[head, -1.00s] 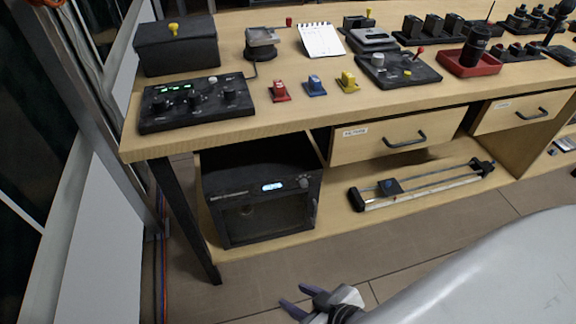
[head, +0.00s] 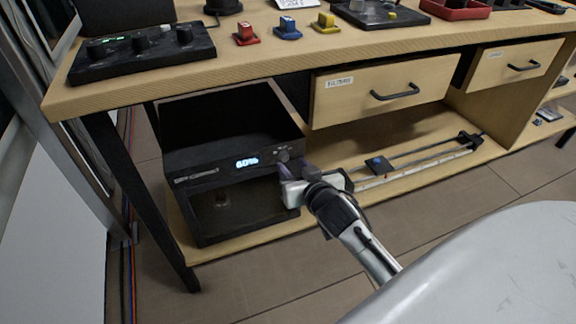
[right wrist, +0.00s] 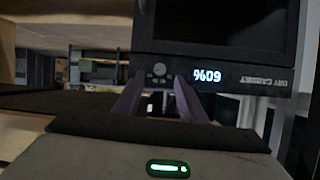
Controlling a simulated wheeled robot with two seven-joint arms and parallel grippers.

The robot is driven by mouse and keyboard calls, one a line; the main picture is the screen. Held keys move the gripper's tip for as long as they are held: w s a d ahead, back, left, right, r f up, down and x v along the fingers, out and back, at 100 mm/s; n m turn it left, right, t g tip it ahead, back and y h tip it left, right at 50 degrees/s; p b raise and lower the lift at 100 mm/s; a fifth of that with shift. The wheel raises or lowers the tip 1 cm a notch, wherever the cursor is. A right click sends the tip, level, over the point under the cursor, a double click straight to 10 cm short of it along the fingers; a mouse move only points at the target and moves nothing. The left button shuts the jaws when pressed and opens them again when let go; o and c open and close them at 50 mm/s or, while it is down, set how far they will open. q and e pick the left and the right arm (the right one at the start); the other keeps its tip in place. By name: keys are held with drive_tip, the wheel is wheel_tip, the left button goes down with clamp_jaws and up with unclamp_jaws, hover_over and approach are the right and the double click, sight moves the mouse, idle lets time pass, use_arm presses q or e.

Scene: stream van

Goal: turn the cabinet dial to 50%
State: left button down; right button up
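The black dry cabinet (head: 190,165) stands on the lower shelf under the bench. Its lit display (head: 246,162) reads 60%, and shows upside down in the right wrist view (right wrist: 207,76). The small dial (head: 283,156) is right of the display on the front panel; in the right wrist view it appears as a round knob (right wrist: 160,69). My right gripper (head: 283,172) is at the cabinet's front right, just below the dial. Its fingers (right wrist: 158,92) are apart, with the dial beyond and between their tips; I cannot tell whether they touch it. My left gripper is not in view.
Wooden drawers (head: 385,90) with black handles hang right of the cabinet. A black table leg (head: 140,195) stands at left. The bench top (head: 235,57) overhangs the cabinet.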

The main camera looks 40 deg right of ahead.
sight(285, 158)
drive_tip(key=b+x, duration=0.1)
drive_tip(key=x, duration=0.4)
drive_tip(key=shift+w, duration=0.1)
clamp_jaws()
